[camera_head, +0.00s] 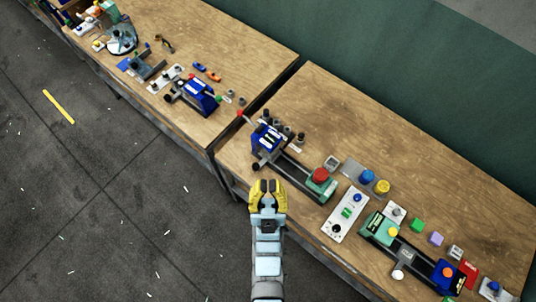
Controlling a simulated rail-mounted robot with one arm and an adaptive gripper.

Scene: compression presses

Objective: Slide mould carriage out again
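The nearest compression press has a blue body (266,139) on the left front of the right-hand bench. A dark rail or bed (298,178) runs from it to a green block with a red knob (320,175). A small dark knob (256,165) shows at the blue body's front edge. I cannot tell which part is the mould carriage, nor how far in it sits. My gripper (268,186), with yellow fingers, is just in front of this press at the bench edge. No object shows clearly between the fingers, and their gap is too small to judge.
A white panel with buttons (345,214) and a green machine (382,232) stand to the right. Several coloured blocks and knobs lie beyond. Another blue press (199,95) is on the left bench (245,50). The right bench's back area (400,130) is clear.

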